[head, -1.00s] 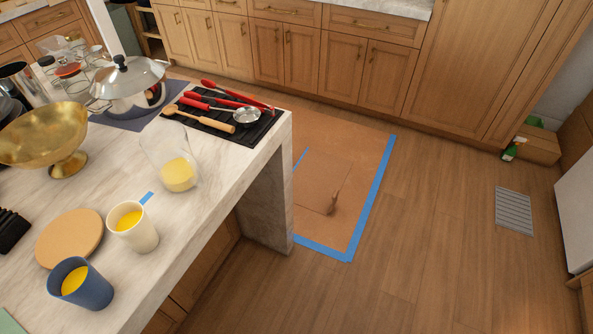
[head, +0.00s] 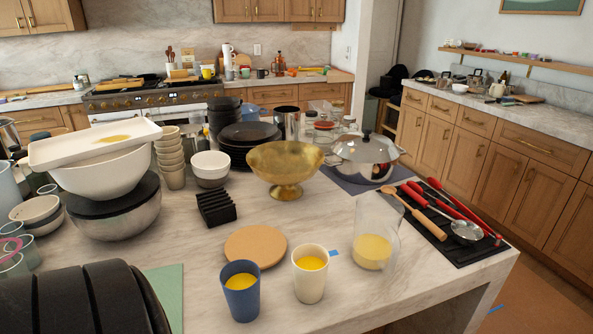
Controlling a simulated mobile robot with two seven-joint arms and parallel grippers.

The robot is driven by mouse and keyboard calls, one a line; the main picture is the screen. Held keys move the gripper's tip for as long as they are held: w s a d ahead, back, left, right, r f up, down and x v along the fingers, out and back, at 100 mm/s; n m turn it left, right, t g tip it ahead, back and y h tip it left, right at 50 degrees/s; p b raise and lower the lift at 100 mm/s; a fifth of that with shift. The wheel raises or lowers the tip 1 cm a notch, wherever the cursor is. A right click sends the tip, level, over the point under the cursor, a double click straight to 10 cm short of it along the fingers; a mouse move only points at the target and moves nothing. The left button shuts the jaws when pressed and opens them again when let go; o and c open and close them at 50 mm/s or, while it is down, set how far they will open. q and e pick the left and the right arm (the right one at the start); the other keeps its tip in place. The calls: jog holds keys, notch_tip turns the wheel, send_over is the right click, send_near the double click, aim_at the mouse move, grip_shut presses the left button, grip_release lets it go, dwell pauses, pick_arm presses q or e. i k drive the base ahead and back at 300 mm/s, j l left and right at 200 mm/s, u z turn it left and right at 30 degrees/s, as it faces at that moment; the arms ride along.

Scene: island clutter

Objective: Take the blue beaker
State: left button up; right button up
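The blue beaker (head: 241,297) stands upright near the front edge of the marble island and holds something yellow. A cream cup (head: 310,281) with yellow contents stands just to its right, apart from it. A round tan board (head: 255,246) lies flat behind the blue beaker. A clear beaker (head: 373,250) with yellow contents stands further right. Neither of my grippers is in view.
A gold footed bowl (head: 285,164) and a black slotted holder (head: 216,208) stand behind. White and steel bowls (head: 110,176) crowd the left. A black mat (head: 450,222) with utensils lies right. A large dark ribbed shape (head: 80,303) fills the lower left; I cannot tell what it is.

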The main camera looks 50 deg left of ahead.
aim_at(240, 279)
jog(key=u, duration=2)
